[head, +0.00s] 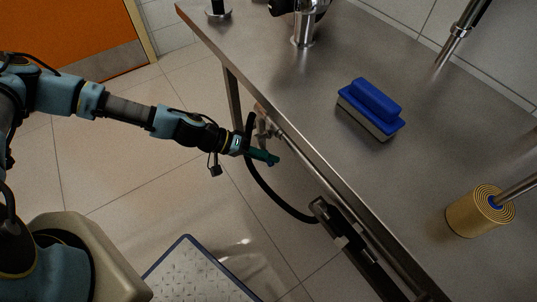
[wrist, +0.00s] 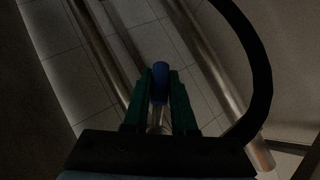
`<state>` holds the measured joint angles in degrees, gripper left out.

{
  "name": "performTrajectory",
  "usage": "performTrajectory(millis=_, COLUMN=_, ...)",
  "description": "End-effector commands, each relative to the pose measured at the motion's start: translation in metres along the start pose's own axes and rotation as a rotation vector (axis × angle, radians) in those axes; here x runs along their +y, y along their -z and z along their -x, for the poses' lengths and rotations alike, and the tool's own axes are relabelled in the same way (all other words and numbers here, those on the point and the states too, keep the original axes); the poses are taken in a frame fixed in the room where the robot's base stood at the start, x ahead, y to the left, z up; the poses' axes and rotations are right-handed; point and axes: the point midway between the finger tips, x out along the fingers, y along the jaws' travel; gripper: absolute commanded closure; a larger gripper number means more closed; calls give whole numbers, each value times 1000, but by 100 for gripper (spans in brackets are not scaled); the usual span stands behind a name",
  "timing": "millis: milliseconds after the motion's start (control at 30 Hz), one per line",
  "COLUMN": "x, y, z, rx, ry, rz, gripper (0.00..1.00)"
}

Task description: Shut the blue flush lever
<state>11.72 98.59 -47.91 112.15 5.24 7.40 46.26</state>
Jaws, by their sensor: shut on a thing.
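My gripper (head: 262,156) is at the front edge of the steel table, just below the level of its top. In the wrist view its two green fingers (wrist: 160,85) are shut on the blue flush lever (wrist: 160,78). The lever's blue grip stands between the fingertips and a metal stem shows below it. In the head view the lever is hidden by the gripper; metal fittings (head: 266,127) show just behind it. I cannot tell from these frames how far the lever is turned.
A black hose (head: 268,192) loops down beside my gripper. The steel table (head: 300,100) carries a blue brush (head: 370,106) and a yellow ringed cylinder (head: 478,213). A steel rail (head: 318,165) runs along the table's front. A blue-edged grate (head: 200,275) lies on the open tiled floor.

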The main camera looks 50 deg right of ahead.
Motion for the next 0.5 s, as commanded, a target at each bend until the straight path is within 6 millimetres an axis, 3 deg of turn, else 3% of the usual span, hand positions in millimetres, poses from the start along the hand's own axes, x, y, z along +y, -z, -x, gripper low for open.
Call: performTrajectory(millis=500, x=-25, y=8, z=2, rx=91, ry=343, rz=-348, gripper=100)
